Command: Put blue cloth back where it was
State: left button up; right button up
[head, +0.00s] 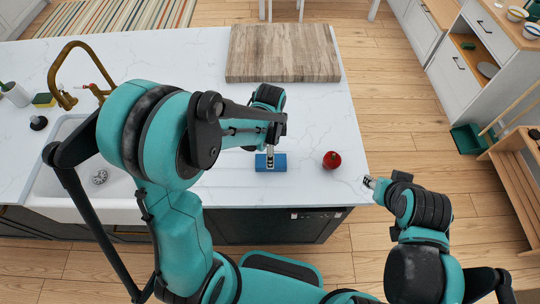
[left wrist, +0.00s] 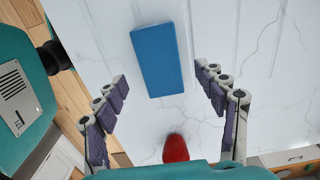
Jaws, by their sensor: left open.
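The blue cloth (head: 279,162) is a flat, folded rectangle lying on the white marble counter near its front edge. It also shows in the left wrist view (left wrist: 158,60), flat on the counter and beyond my fingertips. My left gripper (head: 270,151) is over the cloth in the head view. In the left wrist view its fingers (left wrist: 160,80) are wide apart with nothing between them, and the cloth lies ahead in the gap. My right gripper (head: 369,182) is beside the counter's right front corner, away from the cloth; its finger opening is too small to tell.
A red apple-like fruit (head: 332,160) sits right of the cloth. A wooden board (head: 283,53) lies at the counter's back. The counter right of the fruit is clear.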

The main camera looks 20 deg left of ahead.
pick_arm(q)
jog(key=s+a+r+n+t, duration=0.2)
jog(key=s+r+n+t, duration=0.1)
jog(key=s+r+n, duration=0.2)
jog(key=s+a+r+n+t+p, duration=0.1)
jog(key=s+r+n+t, duration=0.3)
jog(key=r+n, duration=0.5)
notch_tip(320, 180, up, 2)
jog(key=shift+s+a+r+n, duration=0.1)
jog(key=shift+s+a+n, duration=0.3)
jog(key=shift+s+a, duration=0.3)
jog(key=shift+w, duration=0.1)
